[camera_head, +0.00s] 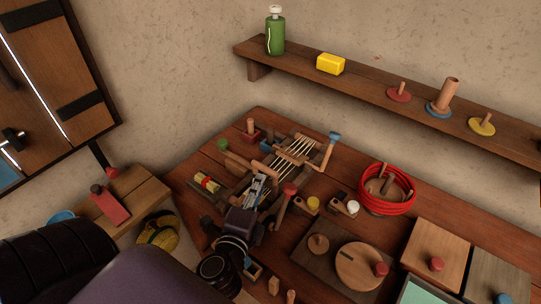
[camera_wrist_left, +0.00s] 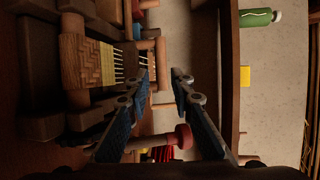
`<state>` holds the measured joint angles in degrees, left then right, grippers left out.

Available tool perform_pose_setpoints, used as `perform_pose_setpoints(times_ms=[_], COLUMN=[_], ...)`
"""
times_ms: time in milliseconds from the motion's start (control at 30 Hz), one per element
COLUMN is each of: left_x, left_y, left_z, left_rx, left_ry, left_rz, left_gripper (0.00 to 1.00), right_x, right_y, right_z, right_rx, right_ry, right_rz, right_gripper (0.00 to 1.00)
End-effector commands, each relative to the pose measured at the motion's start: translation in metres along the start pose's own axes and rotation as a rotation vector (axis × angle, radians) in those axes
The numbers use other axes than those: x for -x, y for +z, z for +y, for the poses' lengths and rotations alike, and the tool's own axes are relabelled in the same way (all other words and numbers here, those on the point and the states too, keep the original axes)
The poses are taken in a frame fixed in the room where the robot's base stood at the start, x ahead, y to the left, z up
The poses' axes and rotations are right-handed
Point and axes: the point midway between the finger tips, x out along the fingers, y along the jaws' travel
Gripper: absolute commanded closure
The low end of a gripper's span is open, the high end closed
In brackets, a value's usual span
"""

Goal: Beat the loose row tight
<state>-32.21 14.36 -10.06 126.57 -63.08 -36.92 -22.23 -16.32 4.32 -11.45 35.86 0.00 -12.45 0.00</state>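A small wooden loom (camera_head: 265,167) with pale warp threads (camera_head: 294,150) stands on the table. In the left wrist view its woven band (camera_wrist_left: 88,60) lies at the left, with threads (camera_wrist_left: 118,62) running from it towards wooden crossbars. A blue-topped lever (camera_head: 333,138) rises at its far right end, and a red-topped wooden handle (camera_head: 289,190) at its near right side. My left gripper (camera_head: 259,180) is over the near part of the loom. In the wrist view its fingers (camera_wrist_left: 161,76) are apart with nothing held between the tips. I cannot make out the loose row. My right gripper is out of view.
A red cord coil (camera_head: 386,207) around a wooden bowl, a round-lidded board (camera_head: 325,258) and small capped pieces (camera_head: 313,204) crowd the table to the right. A shelf (camera_head: 370,88) with a green bottle (camera_head: 275,33) hangs on the wall behind.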

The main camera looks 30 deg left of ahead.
Motion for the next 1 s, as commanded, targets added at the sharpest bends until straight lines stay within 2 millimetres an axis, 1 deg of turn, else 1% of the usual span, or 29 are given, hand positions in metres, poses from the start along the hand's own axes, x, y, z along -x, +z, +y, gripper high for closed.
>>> perform_pose_setpoints(times_ms=[67, 167, 267, 400, 500, 600, 700, 800, 933, 967, 1000], left_x=[-0.003, -0.012, -0.027, -0.050, -0.064, -0.073, -0.077, -0.078, -0.078, -0.078, -0.078], left_y=[0.000, 0.000, 0.000, 0.000, 0.000, 0.000, 0.000, 0.000, 0.000, 0.000, 0.000], left_z=[0.000, -0.002, -0.003, -0.003, -0.001, -0.001, 0.000, 0.001, 0.001, 0.001, 0.001], left_rx=[0.000, -0.001, 0.000, 0.000, -0.001, 0.000, 0.001, 0.001, 0.001, 0.001, 0.001], left_ry=[0.000, -0.001, -0.002, -0.001, 0.000, 0.001, 0.002, 0.002, 0.002, 0.002, 0.002], left_rz=[0.000, 0.001, 0.000, 0.000, 0.000, 0.001, 0.001, 0.001, 0.001, 0.001, 0.001], left_gripper=[0.79, 0.79, 0.79, 0.79, 0.79, 0.79, 0.79, 0.79, 0.79, 0.80, 0.84], right_x=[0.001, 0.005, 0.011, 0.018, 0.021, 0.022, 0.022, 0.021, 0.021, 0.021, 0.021], right_y=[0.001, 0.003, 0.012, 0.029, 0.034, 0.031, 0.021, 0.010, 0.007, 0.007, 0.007], right_z=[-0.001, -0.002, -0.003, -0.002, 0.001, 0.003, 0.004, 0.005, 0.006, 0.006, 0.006], right_rx=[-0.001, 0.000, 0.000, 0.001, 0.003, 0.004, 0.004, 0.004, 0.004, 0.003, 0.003], right_ry=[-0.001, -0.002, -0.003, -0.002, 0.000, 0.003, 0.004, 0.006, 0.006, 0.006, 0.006], right_rz=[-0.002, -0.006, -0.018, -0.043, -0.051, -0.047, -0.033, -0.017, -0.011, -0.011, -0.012], right_gripper=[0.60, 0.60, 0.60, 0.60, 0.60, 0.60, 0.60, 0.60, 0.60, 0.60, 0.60])
